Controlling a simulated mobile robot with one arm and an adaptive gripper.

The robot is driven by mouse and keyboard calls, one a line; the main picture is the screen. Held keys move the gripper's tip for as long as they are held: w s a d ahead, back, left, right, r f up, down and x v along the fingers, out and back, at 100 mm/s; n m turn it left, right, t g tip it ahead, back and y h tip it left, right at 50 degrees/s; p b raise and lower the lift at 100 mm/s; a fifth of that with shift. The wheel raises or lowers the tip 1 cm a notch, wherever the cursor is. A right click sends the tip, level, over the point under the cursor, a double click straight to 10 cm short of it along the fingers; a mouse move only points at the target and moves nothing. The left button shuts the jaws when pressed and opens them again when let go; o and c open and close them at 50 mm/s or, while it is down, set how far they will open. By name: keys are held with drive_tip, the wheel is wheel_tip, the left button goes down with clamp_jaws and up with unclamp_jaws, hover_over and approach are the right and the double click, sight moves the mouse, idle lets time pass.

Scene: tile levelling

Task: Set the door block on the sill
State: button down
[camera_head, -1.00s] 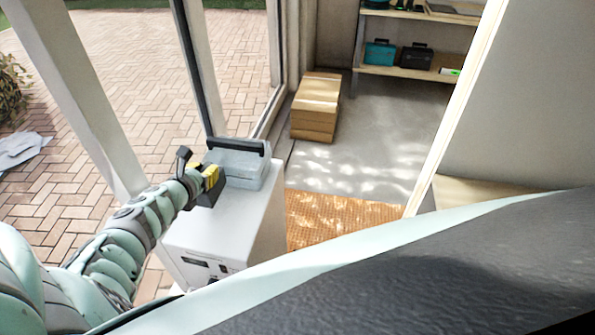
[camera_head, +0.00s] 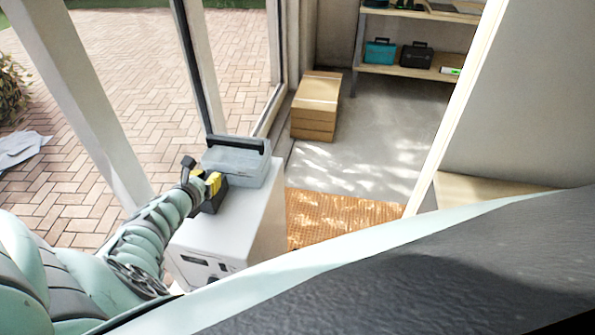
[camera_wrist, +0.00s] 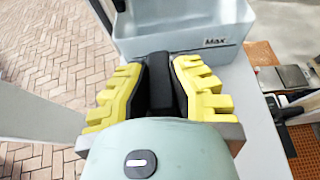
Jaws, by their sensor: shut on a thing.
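My gripper (camera_head: 207,184) has yellow fingers and is shut on the dark door block (camera_head: 210,203), at the near left part of the white cabinet's top (camera_head: 242,208). Whether the block touches the top is unclear. In the wrist view, the yellow fingers (camera_wrist: 162,95) close on a black upright part of the block (camera_wrist: 160,82); my wrist hides much of the rest. A narrow sill-like strip (camera_head: 268,121) runs along the foot of the glazed frame, beyond the cabinet.
A grey-blue box (camera_head: 236,168) with a black handle stands on the cabinet just beyond my gripper. An orange mat (camera_head: 335,217) lies right of the cabinet. Stacked cardboard boxes (camera_head: 316,105) stand farther back near the frame. The grey floor between is clear.

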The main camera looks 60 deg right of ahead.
drive_tip(key=shift+d+f, duration=0.1)
drive_tip(key=shift+f, duration=0.05)
drive_tip(key=c, duration=1)
unclamp_jaws()
drive_tip(key=shift+c, duration=0.2)
